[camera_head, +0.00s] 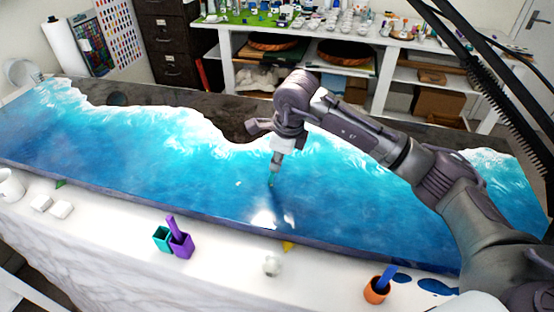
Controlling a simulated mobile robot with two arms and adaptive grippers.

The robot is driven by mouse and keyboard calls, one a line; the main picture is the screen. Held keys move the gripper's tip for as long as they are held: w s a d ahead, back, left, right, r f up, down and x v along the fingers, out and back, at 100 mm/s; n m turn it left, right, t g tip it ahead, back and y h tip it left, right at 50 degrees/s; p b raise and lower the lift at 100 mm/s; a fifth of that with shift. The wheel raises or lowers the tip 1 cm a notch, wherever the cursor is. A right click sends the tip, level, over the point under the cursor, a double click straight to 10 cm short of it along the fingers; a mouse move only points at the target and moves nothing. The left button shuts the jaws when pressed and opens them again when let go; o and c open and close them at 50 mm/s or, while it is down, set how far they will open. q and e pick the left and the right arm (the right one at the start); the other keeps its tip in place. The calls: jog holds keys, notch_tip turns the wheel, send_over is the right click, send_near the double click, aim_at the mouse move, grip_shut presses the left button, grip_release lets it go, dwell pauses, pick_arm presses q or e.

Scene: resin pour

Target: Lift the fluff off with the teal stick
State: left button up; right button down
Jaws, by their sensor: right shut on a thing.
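My right gripper (275,165) is shut on the teal stick (271,181), which points down at the blue resin surface (130,150). I cannot tell whether its tip touches the resin. A tiny white speck (238,183), perhaps the fluff, lies on the resin to the left of the stick. The teal cup (160,239) stands on the white front strip and shows no stick in it. My left gripper is not in view.
Beside the teal cup stands a purple cup (181,246) with a purple stick. An orange cup (376,291) with a blue stick stands at front right. White blocks (60,210) and a mug (9,186) sit at the left. A cluttered shelf bench (300,30) stands behind.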

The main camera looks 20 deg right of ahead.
jog(key=shift+f+b, duration=0.3)
jog(key=shift+f, duration=0.1)
jog(key=shift+r, duration=0.1)
dwell(0.4)
jog(key=shift+r+p, duration=1.35)
jog(key=shift+r, duration=1.65)
jog(key=shift+f, duration=0.1)
